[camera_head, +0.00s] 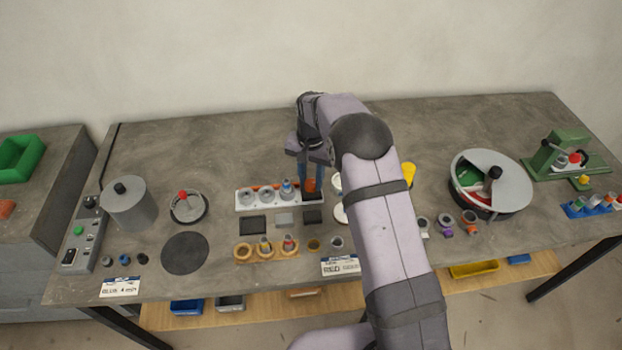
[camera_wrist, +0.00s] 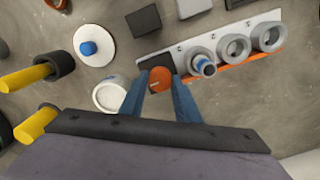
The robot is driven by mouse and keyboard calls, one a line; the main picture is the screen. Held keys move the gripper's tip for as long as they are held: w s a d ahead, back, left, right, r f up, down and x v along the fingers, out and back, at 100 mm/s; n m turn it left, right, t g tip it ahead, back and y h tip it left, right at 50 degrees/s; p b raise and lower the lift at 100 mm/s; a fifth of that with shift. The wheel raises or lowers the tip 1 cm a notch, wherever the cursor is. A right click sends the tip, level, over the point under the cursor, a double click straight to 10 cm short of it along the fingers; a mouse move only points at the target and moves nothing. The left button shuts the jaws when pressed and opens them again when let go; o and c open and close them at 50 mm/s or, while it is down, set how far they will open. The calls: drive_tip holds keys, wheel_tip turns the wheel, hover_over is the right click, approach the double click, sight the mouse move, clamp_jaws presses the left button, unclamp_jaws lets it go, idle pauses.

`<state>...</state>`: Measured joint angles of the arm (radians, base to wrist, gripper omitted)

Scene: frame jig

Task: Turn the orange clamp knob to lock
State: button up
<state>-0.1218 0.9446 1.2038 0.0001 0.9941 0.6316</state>
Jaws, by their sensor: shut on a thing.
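The orange clamp knob (camera_wrist: 160,79) shows in the wrist view at the end of the white jig (camera_wrist: 210,50). My gripper (camera_wrist: 160,88) has its two blue fingers on either side of the knob and is shut on it. A pale line shows on the knob's face. In the head view the knob (camera_head: 310,185) sits between my fingers (camera_head: 311,182) at the right end of the white jig (camera_head: 262,209). The jig holds several grey rings, and a part with a blue band (camera_wrist: 203,65) stands in the ring nearest the knob.
A white round container (camera_wrist: 110,95) stands close to my fingers. A white disc with a blue knob (camera_wrist: 88,48) and yellow pegs (camera_wrist: 25,78) lie farther left in the wrist view. Dark and grey pads (camera_head: 285,220) lie in front of the jig. The table behind the jig is clear.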

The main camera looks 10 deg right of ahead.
sight(311, 182)
drive_tip(key=shift+w+r, duration=0.1)
idle(0.4)
drive_tip(key=o, duration=1)
drive_tip(key=shift+o, duration=0.2)
wheel_tip(311, 182, up, 7)
drive_tip(key=shift+b, duration=1.1)
drive_tip(key=shift+r, duration=0.15)
